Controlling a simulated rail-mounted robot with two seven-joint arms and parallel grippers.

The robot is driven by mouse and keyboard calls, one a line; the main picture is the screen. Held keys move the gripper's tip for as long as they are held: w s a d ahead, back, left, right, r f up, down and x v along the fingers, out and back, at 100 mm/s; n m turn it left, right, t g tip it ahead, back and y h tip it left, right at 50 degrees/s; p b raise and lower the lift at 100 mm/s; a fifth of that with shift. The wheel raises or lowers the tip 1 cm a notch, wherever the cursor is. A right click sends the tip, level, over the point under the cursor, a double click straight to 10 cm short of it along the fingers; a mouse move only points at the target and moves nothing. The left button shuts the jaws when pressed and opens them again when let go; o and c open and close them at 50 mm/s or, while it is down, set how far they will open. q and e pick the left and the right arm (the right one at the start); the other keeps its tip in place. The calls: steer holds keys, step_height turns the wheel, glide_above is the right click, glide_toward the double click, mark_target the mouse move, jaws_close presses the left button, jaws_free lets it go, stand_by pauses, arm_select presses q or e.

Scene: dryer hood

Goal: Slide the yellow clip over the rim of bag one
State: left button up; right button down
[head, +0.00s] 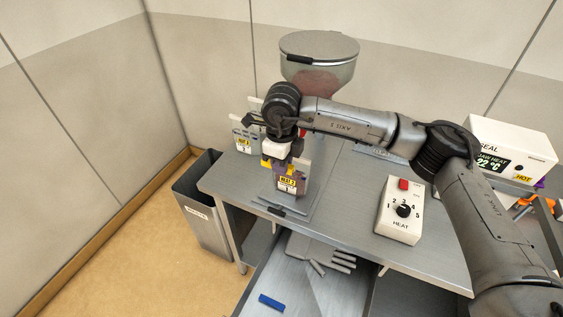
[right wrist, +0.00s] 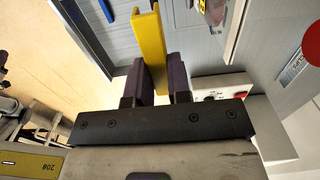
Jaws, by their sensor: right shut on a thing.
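Bag one (head: 288,185), with a yellow and white label reading 1, stands upright on a grey plate near the bench's front left. My right gripper (head: 272,160) is just above and left of the bag, partly hidden by its own wrist. It is shut on the yellow clip (right wrist: 150,45), a long bar gripped between the purple finger pads in the right wrist view. Only a bit of yellow shows beside the bag in the head view. I cannot tell whether the clip touches the bag's rim. My left gripper is not in view.
A second bag (head: 240,140) stands behind on the left. A hopper (head: 318,62) rises at the back. A heat dial box (head: 400,212) and a sealer (head: 510,150) are on the right. A bin (head: 203,215) stands left; a glove (head: 318,252) and blue clip (head: 271,301) lie in front.

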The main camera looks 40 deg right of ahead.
steer(key=shift+w+d+f, duration=0.25)
steer(key=shift+w+d, duration=0.45)
steer(key=shift+d, duration=0.6)
steer(key=shift+w+d+f, duration=0.25)
steer(key=shift+w+d, duration=0.4)
steer(key=shift+d, duration=0.6)
steer(key=shift+w+d+f, duration=0.25)
steer(key=shift+w+d, duration=0.45)
steer(key=shift+d, duration=0.6)
steer(key=shift+f, duration=1.15)
steer(key=shift+f, duration=0.15)
